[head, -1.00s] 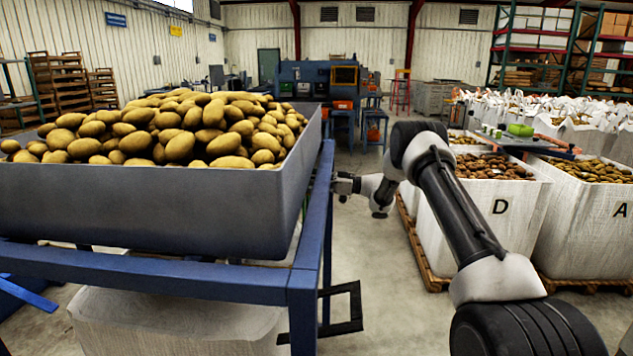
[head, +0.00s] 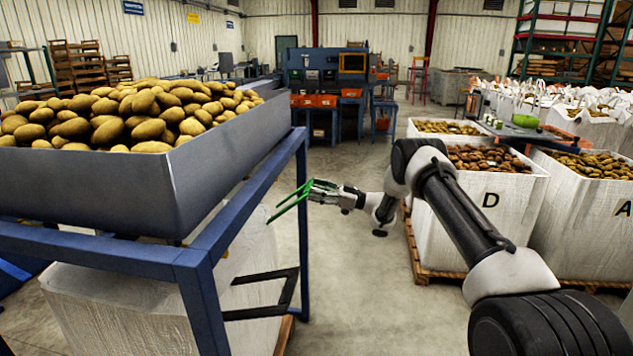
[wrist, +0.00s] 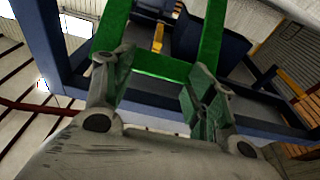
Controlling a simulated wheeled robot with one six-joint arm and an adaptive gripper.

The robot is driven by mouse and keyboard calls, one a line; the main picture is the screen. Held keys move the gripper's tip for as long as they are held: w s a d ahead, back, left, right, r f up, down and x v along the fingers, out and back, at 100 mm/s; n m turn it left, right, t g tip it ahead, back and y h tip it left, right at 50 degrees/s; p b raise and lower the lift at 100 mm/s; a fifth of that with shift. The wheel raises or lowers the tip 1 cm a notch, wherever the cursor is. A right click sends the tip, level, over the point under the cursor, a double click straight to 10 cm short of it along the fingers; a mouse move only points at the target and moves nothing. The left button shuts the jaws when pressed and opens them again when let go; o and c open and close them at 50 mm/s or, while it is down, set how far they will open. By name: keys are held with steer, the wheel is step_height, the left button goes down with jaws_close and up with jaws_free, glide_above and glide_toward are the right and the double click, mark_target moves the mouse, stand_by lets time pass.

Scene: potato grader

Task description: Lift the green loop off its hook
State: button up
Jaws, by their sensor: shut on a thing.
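The green loop (head: 288,203) is a thin rectangular frame at the tip of my gripper (head: 315,189), seen tilted beside the blue stand's right leg. In the wrist view, my gripper (wrist: 160,88) has its two fingers on either side of the loop's near end, with the green bar (wrist: 160,67) running between them. The loop's two long sides extend away from the fingers. I cannot make out the hook, nor tell whether the loop touches the stand.
A grey bin (head: 100,188) heaped with potatoes rests on the blue stand (head: 190,262) at left. A black bracket (head: 285,293) juts from the stand low down. White crate D (head: 480,220) stands at right. Open floor (head: 350,290) lies between.

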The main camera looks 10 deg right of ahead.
steer(key=f, duration=0.1)
steer(key=f+y, duration=0.1)
steer(key=f, duration=0.1)
steer(key=f+y, duration=0.1)
steer(key=f, duration=0.1)
steer(key=shift+s+d+t, duration=0.15)
steer(key=shift+d+t, duration=0.15)
steer(key=shift+d, duration=0.1)
steer(key=shift+c, duration=0.3)
steer(key=shift+d+f+t+y, duration=0.15)
steer(key=shift+f+y, duration=0.2)
steer(key=shift+f, duration=0.2)
steer(key=shift+d+f+t+y, duration=0.15)
steer(key=shift+f+y, duration=0.2)
steer(key=shift+f, duration=0.2)
steer(key=shift+s, duration=0.1)
steer(key=o, duration=1.9)
steer(key=shift+a+f, duration=0.2)
steer(key=shift+c, duration=0.2)
steer(key=shift+o, duration=0.6)
steer(key=v, duration=1.2)
steer(key=shift+w, duration=0.25)
